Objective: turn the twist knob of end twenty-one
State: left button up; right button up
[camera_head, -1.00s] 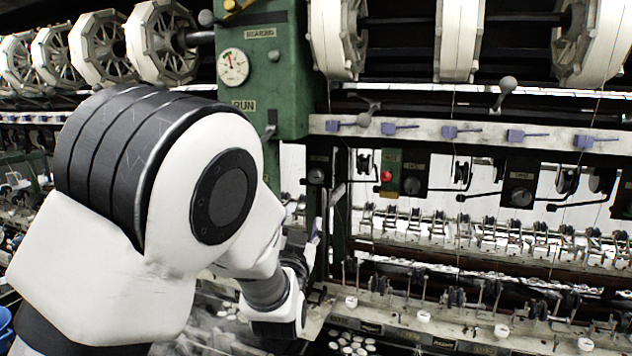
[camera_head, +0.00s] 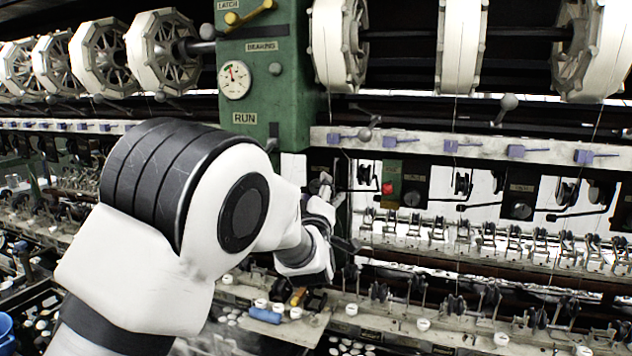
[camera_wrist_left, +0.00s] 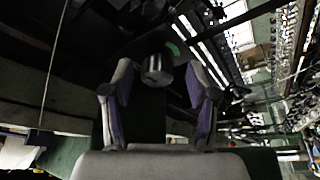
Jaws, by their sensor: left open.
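My left gripper (camera_head: 326,190) is raised in front of a dark panel just below and right of the green gearing housing. In the left wrist view the gripper (camera_wrist_left: 160,95) is open, its two purple-padded fingers apart. A dark round knob (camera_wrist_left: 157,68) shows between and just beyond the fingertips; I cannot tell whether they touch it. In the head view the gripper covers this knob. Similar dark knobs show on panels to the right (camera_head: 411,198) and farther right (camera_head: 521,210). No label for end twenty-one is readable. My right gripper is not in view.
The green housing (camera_head: 265,90) with a gauge (camera_head: 234,80) stands above my gripper. A red button (camera_head: 387,188) is to the right. A rail with purple levers (camera_head: 460,145) runs above the panels. A blue cylinder (camera_head: 264,315) lies on the ledge below.

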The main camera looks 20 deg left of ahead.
pick_arm(q)
jog(key=shift+w+a+r, duration=0.1)
jog(key=shift+w+r, duration=0.05)
jog(key=shift+w, duration=0.15)
jog(key=shift+s, duration=0.1)
grip_shut()
jog(key=shift+m+b, duration=0.4)
jog(key=shift+b, duration=0.35)
jog(key=m+b, duration=0.1)
jog(key=b, duration=0.1)
jog(key=m+t+h+b, duration=0.1)
jog(key=m+b, duration=0.1)
jog(key=m+h+b, duration=0.1)
jog(key=m+b, duration=0.1)
jog(key=shift+f+t, duration=0.25)
jog(key=shift+t, duration=0.15)
jog(key=m+h+b, duration=0.1)
jog(key=m, duration=0.1)
jog(key=shift+r+m+b, duration=0.1)
jog(key=shift+m+b, duration=0.2)
jog(key=shift+b, duration=0.05)
jog(key=shift+r+m+t+h+b, duration=0.15)
jog(key=shift+m+t+h+b, duration=0.15)
jog(key=shift+m+h, duration=0.3)
jog(key=shift+r, duration=0.1)
